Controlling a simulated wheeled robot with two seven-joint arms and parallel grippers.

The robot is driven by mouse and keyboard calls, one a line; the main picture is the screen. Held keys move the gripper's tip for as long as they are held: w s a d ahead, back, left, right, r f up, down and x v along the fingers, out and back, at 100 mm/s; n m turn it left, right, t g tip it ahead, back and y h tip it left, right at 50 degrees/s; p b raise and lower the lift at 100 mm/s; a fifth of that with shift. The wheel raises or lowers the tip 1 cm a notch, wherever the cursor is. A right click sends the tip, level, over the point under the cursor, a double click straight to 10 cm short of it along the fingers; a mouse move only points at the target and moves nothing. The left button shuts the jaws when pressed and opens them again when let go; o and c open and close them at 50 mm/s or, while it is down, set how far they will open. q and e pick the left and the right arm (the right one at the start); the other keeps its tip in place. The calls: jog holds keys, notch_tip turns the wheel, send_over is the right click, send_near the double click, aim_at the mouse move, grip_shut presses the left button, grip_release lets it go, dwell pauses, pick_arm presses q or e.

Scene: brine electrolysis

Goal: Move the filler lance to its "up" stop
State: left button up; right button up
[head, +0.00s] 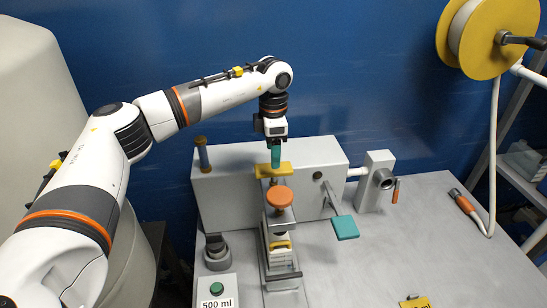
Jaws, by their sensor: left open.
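My left gripper (274,143) points straight down at the top of the filling machine and is open. A teal upright grip (275,157) sits directly at its fingertips, above a yellow crosspiece (272,170). This upright looks like the filler lance. I cannot tell whether the fingers are around the grip or just above it, as they hide its top. Below it, an orange round knob (279,196) stands in front of the grey machine housing (232,183). My right gripper is not in view.
A teal paddle on a lever (344,228) juts out at right, near a grey valve block (376,182) with an orange handle. A green button box (217,289) stands front left. A hose reel (490,35) hangs upper right. The table's right side (400,250) is mostly clear.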

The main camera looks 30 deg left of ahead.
pick_arm(q)
notch_tip(320, 180, down, 4)
jog(key=shift+r+p, duration=0.15)
jog(key=shift+p, duration=0.3)
jog(key=shift+f, duration=0.4)
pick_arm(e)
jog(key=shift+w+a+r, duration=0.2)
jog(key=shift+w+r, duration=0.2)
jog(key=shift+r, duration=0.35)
pick_arm(q)
jog(key=shift+c, duration=0.2)
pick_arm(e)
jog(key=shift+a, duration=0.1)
